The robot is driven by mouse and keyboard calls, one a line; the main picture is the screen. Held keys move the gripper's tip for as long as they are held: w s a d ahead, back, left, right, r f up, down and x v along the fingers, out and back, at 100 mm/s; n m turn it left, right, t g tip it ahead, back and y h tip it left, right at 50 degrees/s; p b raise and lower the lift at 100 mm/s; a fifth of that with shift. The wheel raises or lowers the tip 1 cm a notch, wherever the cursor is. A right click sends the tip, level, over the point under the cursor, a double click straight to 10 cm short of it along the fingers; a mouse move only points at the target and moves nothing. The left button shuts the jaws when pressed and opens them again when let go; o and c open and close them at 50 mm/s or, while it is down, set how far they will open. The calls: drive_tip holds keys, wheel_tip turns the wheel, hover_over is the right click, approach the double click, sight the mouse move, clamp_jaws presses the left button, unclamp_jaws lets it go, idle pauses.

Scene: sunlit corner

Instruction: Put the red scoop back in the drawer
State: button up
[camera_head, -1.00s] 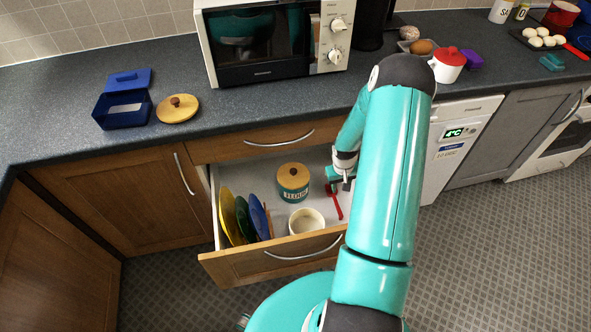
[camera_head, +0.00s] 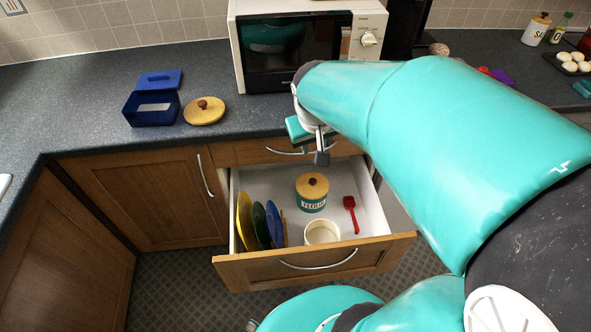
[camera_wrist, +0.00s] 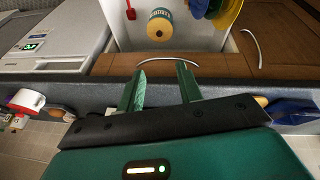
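The red scoop (camera_head: 350,212) lies on the floor of the open drawer (camera_head: 262,272), at its right side, to the right of the flour canister (camera_head: 312,192). The scoop also shows at the top of the wrist view (camera_wrist: 130,10). My gripper (camera_head: 318,148) is up by the counter's front edge, above and behind the drawer, apart from the scoop. In the wrist view its two green fingers (camera_wrist: 160,88) stand apart with nothing between them.
The drawer also holds upright plates (camera_head: 258,222) and a white pot (camera_head: 321,232). On the counter stand a blue box (camera_head: 152,108), a round wooden lid (camera_head: 204,111) and a microwave (camera_head: 290,45). A second, closed drawer (camera_head: 235,152) is above the open one.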

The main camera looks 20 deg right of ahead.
drive_tip(key=s+a+r+t+y, duration=0.1)
drive_tip(key=s+a+r, duration=0.2)
drive_tip(key=s+a, duration=0.1)
drive_tip(key=s+a+r+n+t+y, duration=0.1)
drive_tip(key=s+a+r, duration=0.2)
drive_tip(key=s+a, duration=0.2)
drive_tip(key=shift+s+a+r, duration=0.2)
drive_tip(key=shift+s+a, duration=0.1)
drive_tip(key=shift+s, duration=0.95)
